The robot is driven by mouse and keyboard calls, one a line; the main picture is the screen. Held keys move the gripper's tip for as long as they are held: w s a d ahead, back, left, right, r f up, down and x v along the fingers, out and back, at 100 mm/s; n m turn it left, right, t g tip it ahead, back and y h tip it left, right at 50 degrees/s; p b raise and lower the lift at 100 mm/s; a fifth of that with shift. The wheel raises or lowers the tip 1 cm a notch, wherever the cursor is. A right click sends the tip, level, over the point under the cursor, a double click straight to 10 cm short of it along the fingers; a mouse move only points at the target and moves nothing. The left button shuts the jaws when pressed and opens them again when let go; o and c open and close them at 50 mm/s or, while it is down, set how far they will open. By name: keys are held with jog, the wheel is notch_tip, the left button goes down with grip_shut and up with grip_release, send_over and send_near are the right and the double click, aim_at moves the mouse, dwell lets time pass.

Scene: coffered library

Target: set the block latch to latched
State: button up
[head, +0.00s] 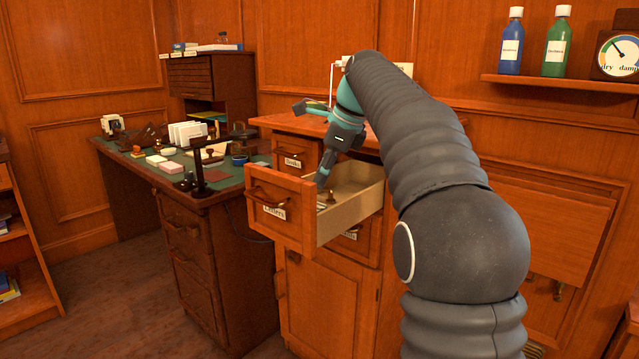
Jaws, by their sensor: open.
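No part is clearly marked as the block latch. A small dark fitting (293,257) sits at the top of the cabinet door (325,305), below the drawers; its setting is too small to tell. My gripper (322,183) is open, pointing down over the pulled-out drawer (292,212), and holds nothing that I can see. It is above and to the right of the fitting, apart from it. My arm hides part of the cabinet's right side.
The open drawer juts out between my gripper and the cabinet door. A small brass item (331,197) lies in it. A cluttered desk (225,184) stands to the left. A shelf (560,84) with bottles hangs at right. The floor (120,300) at front left is clear.

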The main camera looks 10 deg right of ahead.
jog(key=shift+x, duration=1.1)
grip_shut()
jog(key=shift+n, duration=0.3)
jog(key=shift+s+r+n+g+y+p, duration=0.1)
jog(key=shift+s+n+g+y+p, duration=0.2)
jog(key=shift+n, duration=0.6)
jog(key=n, duration=0.1)
jog(key=n+g, duration=0.1)
jog(key=n, duration=0.1)
jog(key=shift+s+d+n+g, duration=0.1)
jog(key=shift+s+n+g, duration=0.15)
jog(key=shift+n+g, duration=0.05)
jog(key=n+g, duration=0.1)
jog(key=n, duration=0.1)
jog(key=s+n+g, duration=0.1)
jog(key=n, duration=0.2)
jog(key=shift+d+n, duration=0.25)
jog(key=shift+n, duration=0.05)
